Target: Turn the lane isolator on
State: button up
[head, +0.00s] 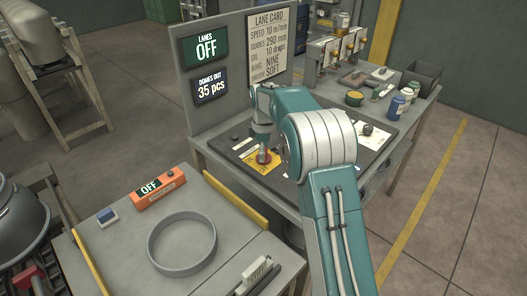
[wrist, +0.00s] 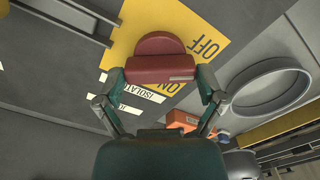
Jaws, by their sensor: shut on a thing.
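The lane isolator is a red handle (head: 264,157) on a yellow plate (head: 250,157) at the left part of the dark board. In the wrist view the red handle (wrist: 160,66) sits between my two fingers, and the yellow plate (wrist: 130,28) shows OFF and ON lettering beside it. My gripper (wrist: 155,88) is shut on the red handle, one finger on each side. In the head view my gripper (head: 262,138) points down at the handle. The lanes display (head: 206,46) reads OFF. My gripper hides part of the plate's lettering.
A panel (head: 236,84) with a lane card (head: 268,44) stands behind the board. An orange box (head: 158,188) reading OFF and a grey ring (head: 182,243) are on the nearer bench. Jars (head: 396,106) and a dark bin (head: 421,76) stand at the right.

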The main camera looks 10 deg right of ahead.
jog(key=m, duration=0.4)
jog(key=shift+m, duration=0.3)
jog(key=m, duration=0.3)
jog(key=shift+w+m, duration=0.1)
jog(key=shift+m, duration=0.2)
jog(key=m, duration=0.4)
jog(key=shift+m, duration=1.8)
jog(key=o, duration=0.8)
jog(key=shift+f, duration=0.1)
jog(key=shift+a, duration=0.1)
notch_tip(320, 180, up, 12)
